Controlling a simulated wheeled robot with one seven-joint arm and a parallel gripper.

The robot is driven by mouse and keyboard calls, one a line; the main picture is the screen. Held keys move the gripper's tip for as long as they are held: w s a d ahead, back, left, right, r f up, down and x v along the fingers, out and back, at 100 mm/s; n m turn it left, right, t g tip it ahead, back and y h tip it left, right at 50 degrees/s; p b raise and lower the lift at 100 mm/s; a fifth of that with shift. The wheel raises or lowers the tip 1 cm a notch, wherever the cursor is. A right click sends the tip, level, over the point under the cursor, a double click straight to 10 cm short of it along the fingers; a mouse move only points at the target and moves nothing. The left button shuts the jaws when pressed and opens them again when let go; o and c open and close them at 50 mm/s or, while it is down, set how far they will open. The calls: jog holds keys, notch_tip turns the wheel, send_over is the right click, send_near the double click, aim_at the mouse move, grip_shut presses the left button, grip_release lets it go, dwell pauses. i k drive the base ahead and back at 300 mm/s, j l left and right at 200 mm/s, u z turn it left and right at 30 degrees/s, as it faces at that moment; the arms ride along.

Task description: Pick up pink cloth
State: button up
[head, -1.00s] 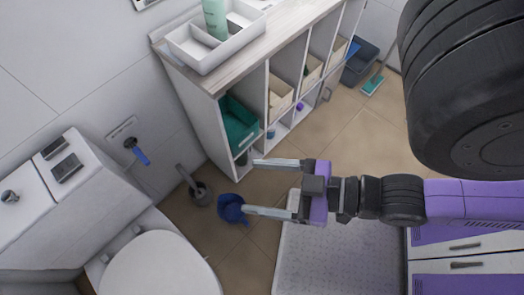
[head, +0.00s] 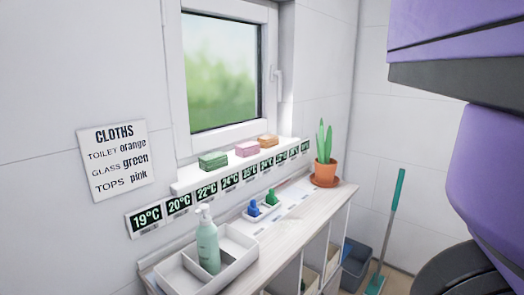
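The pink cloth (head: 247,149) lies folded on the white window ledge, between a folded green cloth (head: 213,160) on its left and a folded orange cloth (head: 268,140) on its right. The three are apart from each other, and nothing covers the pink one. A wall sign (head: 112,159) reads toilet orange, glass green, tops pink. My gripper is outside the view now; only purple and dark parts of my arm show at the right.
Below the ledge, a shelf top (head: 290,225) holds a white divided tray (head: 230,255) with a green pump bottle (head: 207,243), two small blue bottles (head: 262,202) and a potted plant (head: 325,160). A green-handled tool (head: 391,222) leans at the right.

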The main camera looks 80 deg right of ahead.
aim_at(244, 150)
jog(key=z, duration=1.45)
